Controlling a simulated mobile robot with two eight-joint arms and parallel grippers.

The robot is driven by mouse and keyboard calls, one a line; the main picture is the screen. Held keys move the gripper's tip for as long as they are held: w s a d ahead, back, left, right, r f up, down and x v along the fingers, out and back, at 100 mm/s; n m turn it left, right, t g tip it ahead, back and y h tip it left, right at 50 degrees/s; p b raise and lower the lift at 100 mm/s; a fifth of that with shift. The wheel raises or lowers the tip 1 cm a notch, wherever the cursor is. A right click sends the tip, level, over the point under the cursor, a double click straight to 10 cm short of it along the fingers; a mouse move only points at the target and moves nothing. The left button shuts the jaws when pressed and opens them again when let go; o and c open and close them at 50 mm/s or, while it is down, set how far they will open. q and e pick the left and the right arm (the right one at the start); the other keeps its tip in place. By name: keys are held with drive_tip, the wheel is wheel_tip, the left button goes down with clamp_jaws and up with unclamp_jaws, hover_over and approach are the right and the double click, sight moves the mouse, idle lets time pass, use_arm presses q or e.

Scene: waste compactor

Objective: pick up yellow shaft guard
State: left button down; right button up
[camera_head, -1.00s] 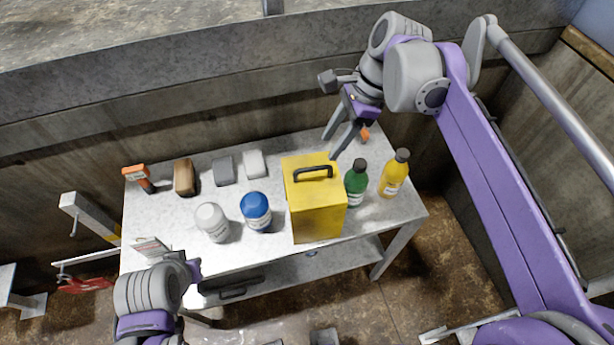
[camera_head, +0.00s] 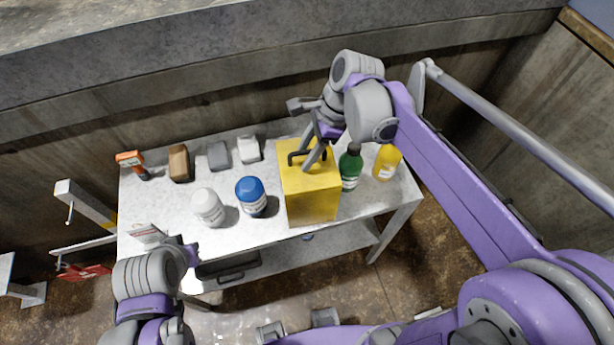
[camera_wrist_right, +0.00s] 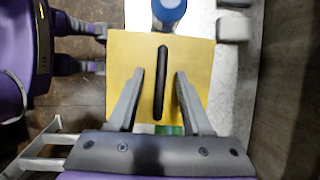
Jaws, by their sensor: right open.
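The yellow shaft guard (camera_head: 312,197) is a yellow box with a black bar handle on top. It stands upright on the grey table (camera_head: 160,205). My right gripper (camera_head: 303,161) is over its top, with its fingers at the handle. In the right wrist view the open fingers (camera_wrist_right: 160,74) lie on either side of the black handle (camera_wrist_right: 161,100), with gaps to it, above the yellow top (camera_wrist_right: 200,58). Whether the fingertips reach below the handle's bar I cannot tell. My left gripper (camera_head: 190,256) is by the table's front left; its jaws are not clear.
A green bottle (camera_head: 350,170) and a yellow bottle (camera_head: 387,162) stand close right of the guard. A blue-capped bottle (camera_head: 251,196) and a white bottle (camera_head: 208,207) stand left. Several small items, including a brown block (camera_head: 179,163), line the back. A concrete wall rises behind.

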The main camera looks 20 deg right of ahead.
clamp_jaws()
drive_tip(key=shift+r, duration=0.1)
idle(1.2)
